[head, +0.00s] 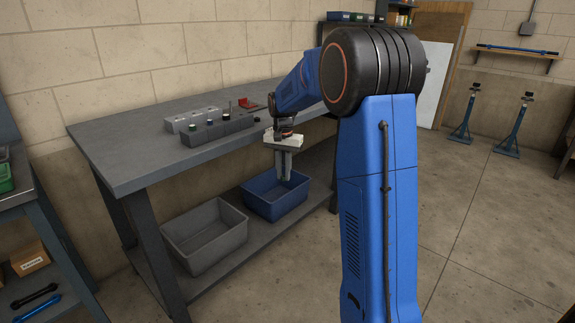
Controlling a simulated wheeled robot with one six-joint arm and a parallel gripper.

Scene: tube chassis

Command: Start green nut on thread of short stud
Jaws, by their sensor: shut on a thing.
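A dark grey block (218,132) on the bench top holds several small upright parts. One of them is a taller thin post (230,108). A small dark greenish part (209,122) sits at the block's left part. I cannot tell which part is the short stud.
A light grey block (190,119) stands behind the dark one, and a red item (249,103) lies to the right. A grey bin (205,237) and a blue bin (262,196) stand on the lower shelf. The bench top's left part (120,150) is clear.

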